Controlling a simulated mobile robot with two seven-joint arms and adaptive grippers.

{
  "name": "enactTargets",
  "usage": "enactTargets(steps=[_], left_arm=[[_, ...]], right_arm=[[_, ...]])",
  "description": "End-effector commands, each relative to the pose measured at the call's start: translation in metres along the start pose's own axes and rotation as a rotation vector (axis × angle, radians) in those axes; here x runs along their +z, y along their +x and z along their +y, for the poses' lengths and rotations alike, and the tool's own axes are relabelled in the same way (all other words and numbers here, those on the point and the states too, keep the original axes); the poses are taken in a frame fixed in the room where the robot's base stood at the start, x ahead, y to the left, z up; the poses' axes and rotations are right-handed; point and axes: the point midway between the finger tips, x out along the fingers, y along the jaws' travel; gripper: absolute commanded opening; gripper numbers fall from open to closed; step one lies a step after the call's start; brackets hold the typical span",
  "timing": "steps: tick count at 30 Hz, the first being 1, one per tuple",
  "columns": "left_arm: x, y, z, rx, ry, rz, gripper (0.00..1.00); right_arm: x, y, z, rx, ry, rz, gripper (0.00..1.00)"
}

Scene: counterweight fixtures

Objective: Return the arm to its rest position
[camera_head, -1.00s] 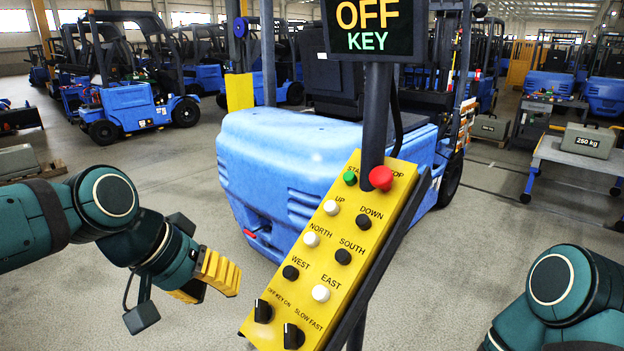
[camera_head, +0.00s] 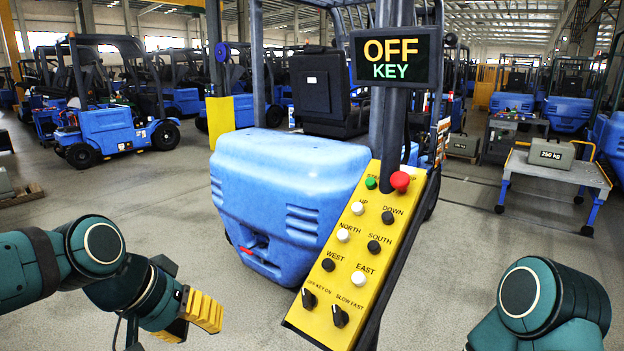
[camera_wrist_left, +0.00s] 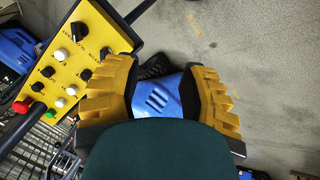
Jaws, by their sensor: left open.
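My left arm comes in from the left in the head view, with its yellow-fingered gripper (camera_head: 196,312) low, to the left of the control panel and apart from it. In the left wrist view the two ribbed yellow fingers of this gripper (camera_wrist_left: 160,92) stand apart with nothing held between them; a blue surface shows beyond the gap. My right arm (camera_head: 540,298) shows only as a bent teal link at the lower right; its gripper is out of view. The yellow control panel (camera_head: 345,290), with several buttons and knobs, also shows in the left wrist view (camera_wrist_left: 88,48).
A display (camera_head: 393,57) above the panel reads "OFF KEY". A blue forklift (camera_head: 275,185) stands close behind the panel. A weight marked 250 kg (camera_head: 551,154) sits on a cart (camera_head: 570,174) at the right.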

Motion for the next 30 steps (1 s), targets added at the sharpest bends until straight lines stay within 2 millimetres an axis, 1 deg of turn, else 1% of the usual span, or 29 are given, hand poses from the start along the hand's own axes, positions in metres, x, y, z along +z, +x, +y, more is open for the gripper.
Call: enactTargets(steps=[1, 5, 6, 8, 9, 11, 12, 14, 15, 17, 18, 20, 21, 23, 24, 25, 27, 30], left_arm=[[-0.001, 0.018, -0.004, -0.004, -0.008, -0.016, 0.41], [0.000, 0.063, -0.016, -0.015, -0.027, -0.037, 0.41], [0.001, 0.078, -0.020, -0.019, -0.033, -0.043, 0.41], [0.005, 0.103, -0.027, -0.025, -0.043, -0.057, 0.41], [0.008, 0.121, -0.032, -0.029, -0.050, -0.065, 0.41], [0.017, 0.150, -0.040, -0.037, -0.062, -0.081, 0.41], [0.024, 0.169, -0.045, -0.042, -0.069, -0.091, 0.41], [0.037, 0.196, -0.053, -0.049, -0.079, -0.106, 0.41], [0.047, 0.214, -0.058, -0.053, -0.085, -0.116, 0.41], [0.063, 0.239, -0.065, -0.060, -0.094, -0.130, 0.41], [0.075, 0.254, -0.070, -0.064, -0.100, -0.140, 0.41], [0.094, 0.276, -0.075, -0.069, -0.108, -0.154, 0.41], [0.107, 0.289, -0.079, -0.072, -0.113, -0.163, 0.41], [0.128, 0.306, -0.083, -0.076, -0.121, -0.177, 0.41], [0.141, 0.316, -0.086, -0.079, -0.125, -0.184, 0.41], [0.151, 0.323, -0.088, -0.080, -0.128, -0.190, 0.41], [0.171, 0.335, -0.090, -0.083, -0.133, -0.201, 0.41], [0.191, 0.346, -0.093, -0.085, -0.138, -0.208, 0.41]], right_arm=[[-0.001, 0.000, 0.000, 0.000, 0.001, 0.001, 0.00], [-0.001, 0.001, 0.001, 0.001, 0.002, 0.001, 0.00], [-0.001, 0.001, 0.001, 0.001, 0.002, 0.001, 0.00], [-0.001, 0.001, 0.001, 0.001, 0.002, 0.001, 0.00], [-0.001, 0.000, 0.001, 0.001, 0.001, 0.001, 0.00], [0.000, 0.000, 0.000, 0.000, 0.001, 0.001, 0.00], [0.000, 0.000, 0.000, 0.000, 0.001, 0.001, 0.00], [0.000, 0.000, 0.000, 0.000, 0.001, 0.001, 0.00], [0.000, 0.001, 0.000, 0.000, 0.001, 0.001, 0.00], [-0.001, 0.001, 0.000, 0.000, 0.001, 0.001, 0.00], [-0.001, 0.001, 0.001, 0.000, 0.001, 0.001, 0.00], [-0.001, 0.000, 0.000, 0.000, 0.001, 0.001, 0.00], [0.000, 0.000, 0.000, 0.000, 0.001, 0.001, 0.00], [0.000, 0.000, 0.000, 0.000, 0.001, 0.001, 0.00], [0.000, 0.000, 0.000, 0.000, 0.001, 0.001, 0.00], [0.000, 0.000, 0.000, 0.000, 0.001, 0.001, 0.00], [0.000, 0.000, 0.000, 0.000, 0.001, 0.001, 0.00], [0.000, 0.000, 0.000, 0.000, 0.001, 0.001, 0.00]])
